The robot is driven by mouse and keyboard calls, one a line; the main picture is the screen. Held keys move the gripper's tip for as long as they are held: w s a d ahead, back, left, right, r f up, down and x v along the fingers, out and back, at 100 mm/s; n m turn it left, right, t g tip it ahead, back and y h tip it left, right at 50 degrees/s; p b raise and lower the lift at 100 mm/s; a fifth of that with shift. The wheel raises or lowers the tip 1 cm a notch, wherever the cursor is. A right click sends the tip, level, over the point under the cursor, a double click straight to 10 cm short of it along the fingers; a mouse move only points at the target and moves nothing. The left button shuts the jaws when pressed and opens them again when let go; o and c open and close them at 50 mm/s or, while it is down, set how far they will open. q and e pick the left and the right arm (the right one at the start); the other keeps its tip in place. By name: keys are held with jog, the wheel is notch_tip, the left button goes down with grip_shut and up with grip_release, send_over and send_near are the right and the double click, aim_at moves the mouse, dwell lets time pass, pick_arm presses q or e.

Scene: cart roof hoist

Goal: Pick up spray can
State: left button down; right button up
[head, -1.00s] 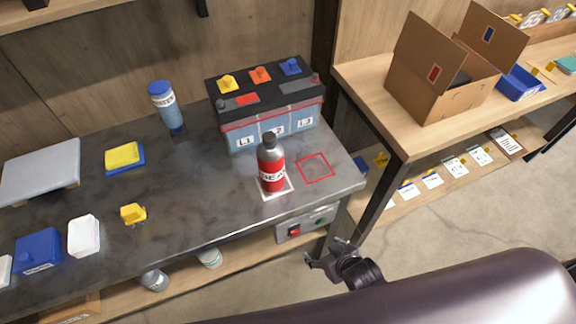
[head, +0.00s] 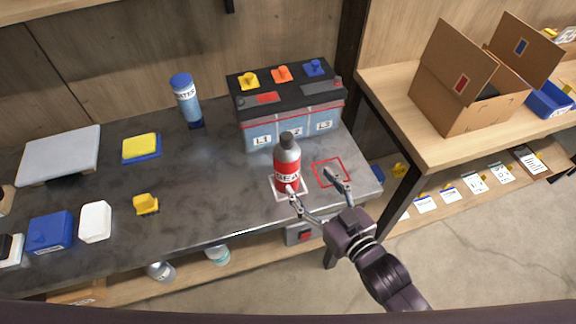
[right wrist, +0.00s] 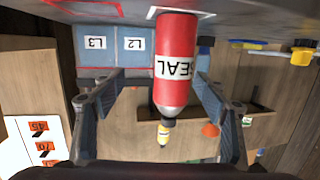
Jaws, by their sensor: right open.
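The spray can (head: 287,165) is red with a white label and a grey top. It stands upright on a white-outlined square on the dark bench, in front of the battery-like box. My right gripper (head: 312,186) is open at the bench's front edge, with one finger near the can's lower right side and the other farther right. In the right wrist view the can (right wrist: 175,62) appears upside down between the two spread fingers (right wrist: 155,105), and neither finger visibly touches it. My left gripper is not in view.
The box with coloured caps (head: 288,125) stands close behind the can. A red-outlined square (head: 331,172) beside the can is empty. A blue bottle (head: 186,101), a yellow-and-blue block (head: 141,148) and a small yellow part (head: 146,204) sit to the left.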

aim_at(294, 167)
jog(key=shift+s+a+r+n+t+y, duration=0.15)
jog(key=shift+a+r+n+y, duration=0.1)
jog(key=shift+a+r+y, duration=0.3)
jog(key=shift+s+a+r+n+t+y, duration=0.15)
jog(key=shift+a+r+n+y, duration=0.1)
jog(key=shift+a+r+y, duration=0.25)
jog(key=shift+w+a+r, duration=0.1)
jog(key=shift+w+r, duration=0.15)
jog(key=shift+w, duration=0.1)
jog(key=p+x, duration=0.1)
jog(key=x, duration=0.5)
jog(key=shift+w+r+p, duration=0.1)
jog(key=shift+p, duration=0.3)
jog(key=shift+w+a, duration=0.2)
jog(key=shift+w, duration=0.25)
jog(key=c, duration=1.4)
jog(key=shift+c, duration=0.7)
